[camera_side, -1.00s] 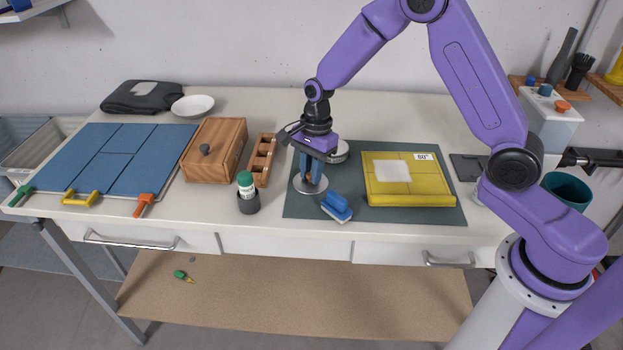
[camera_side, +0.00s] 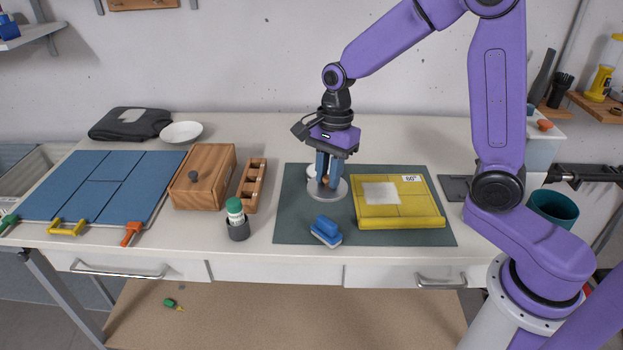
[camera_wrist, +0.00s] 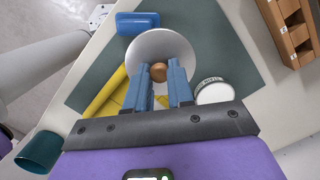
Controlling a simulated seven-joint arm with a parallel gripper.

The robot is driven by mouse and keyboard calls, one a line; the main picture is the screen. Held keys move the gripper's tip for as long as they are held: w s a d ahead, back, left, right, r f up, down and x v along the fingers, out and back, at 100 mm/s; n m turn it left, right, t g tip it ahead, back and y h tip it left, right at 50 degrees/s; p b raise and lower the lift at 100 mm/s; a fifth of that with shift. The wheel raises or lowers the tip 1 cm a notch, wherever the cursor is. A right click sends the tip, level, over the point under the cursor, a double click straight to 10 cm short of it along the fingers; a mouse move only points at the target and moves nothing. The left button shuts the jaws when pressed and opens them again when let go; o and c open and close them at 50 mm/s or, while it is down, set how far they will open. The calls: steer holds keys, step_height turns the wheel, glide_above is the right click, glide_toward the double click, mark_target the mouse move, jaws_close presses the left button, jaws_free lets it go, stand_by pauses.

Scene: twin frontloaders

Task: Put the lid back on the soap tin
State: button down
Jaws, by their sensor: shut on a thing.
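The lid (camera_side: 328,194) is a round silver-grey disc with a copper-brown knob. In the wrist view, the lid (camera_wrist: 150,46) and its knob (camera_wrist: 158,72) show clearly. My gripper (camera_side: 326,182) is shut on the knob, with the blue fingers on either side of it in the wrist view (camera_wrist: 166,78). The lid looks about level; its height over the mat is hard to tell. The soap tin (camera_wrist: 215,93), pale and round with a printed label, stands beside the lid on the mat.
A blue brush (camera_side: 326,230) lies in front on the dark green mat (camera_side: 290,225).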

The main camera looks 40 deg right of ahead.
steer(key=s+d+r, duration=0.1)
steer(key=s+r, duration=0.2)
steer(key=s, duration=0.3)
steer(key=w+d+f, duration=0.2)
steer(key=w+d, duration=0.3)
steer(key=w, duration=0.4)
steer(key=w+d+f, duration=0.2)
steer(key=w+d, duration=0.2)
steer(key=w, duration=0.5)
steer(key=shift+m, duration=0.4)
steer(key=shift+s+f, duration=0.1)
steer(key=shift+f, duration=2.75)
steer(key=shift+f, duration=0.15)
steer(key=shift+c, duration=2.2)
jaws_free()
